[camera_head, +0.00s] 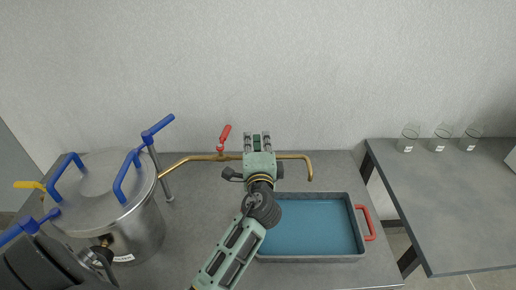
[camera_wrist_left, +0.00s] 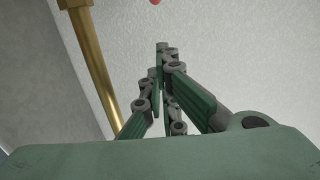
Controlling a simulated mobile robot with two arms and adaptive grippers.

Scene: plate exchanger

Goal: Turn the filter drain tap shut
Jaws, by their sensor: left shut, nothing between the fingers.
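The drain tap is a red lever (camera_head: 224,138) on a brass pipe (camera_head: 188,160) that runs right from a steel vessel (camera_head: 140,225). The lever stands up from the pipe, leaning slightly right. My left gripper (camera_head: 257,138) is just right of the lever, over the pipe, and hides the pipe's middle. Its fingers are shut and empty and appear apart from the lever. In the left wrist view the fingertips (camera_wrist_left: 162,50) meet, the brass pipe (camera_wrist_left: 92,60) passes on the left, and a bit of red (camera_wrist_left: 155,2) shows at the top edge. My right gripper is not in view.
A blue tray (camera_head: 318,226) with a red handle (camera_head: 366,222) sits under the pipe's downturned end (camera_head: 309,174). Blue handles (camera_head: 126,176) and a blue lever (camera_head: 157,128) stand at the vessel. Glass beakers (camera_head: 439,141) stand on the right table (camera_head: 440,200).

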